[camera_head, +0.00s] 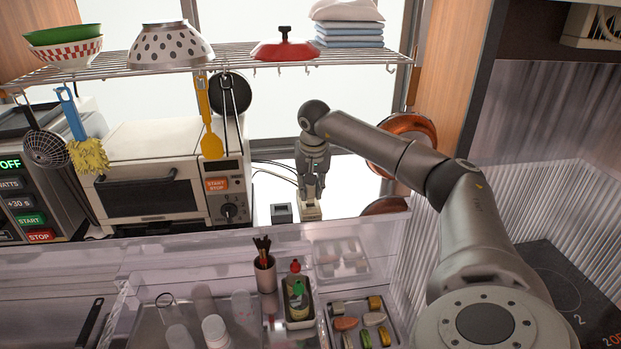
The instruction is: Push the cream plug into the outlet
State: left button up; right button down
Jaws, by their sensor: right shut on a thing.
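The cream plug (311,210) is at the back of the counter, to the right of the toaster oven. My right gripper (312,196) reaches down from above and is shut on the plug. A small dark-faced grey box (281,213) stands just left of the plug; it may be the outlet, but I cannot tell for sure. The plug's underside and its contact with what is below are too small to make out. My left gripper is not in view.
A toaster oven (157,190) stands left of the plug, with thin cables (273,166) behind. A wire shelf (240,58) hangs above. A clear raised ledge (215,246) and a cup of utensils (265,273) are in front. Copper pans (405,140) hang to the right.

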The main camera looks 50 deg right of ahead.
jog(key=shift+p, duration=0.6)
dwell(0.8)
jog(key=shift+f+b, duration=0.7)
jog(key=shift+f, duration=0.6)
jog(key=c, duration=1.1)
grip_release()
jog(key=shift+c, duration=0.2)
jog(key=shift+r, duration=0.1)
jog(key=v, duration=0.7)
jog(key=shift+r, duration=0.2)
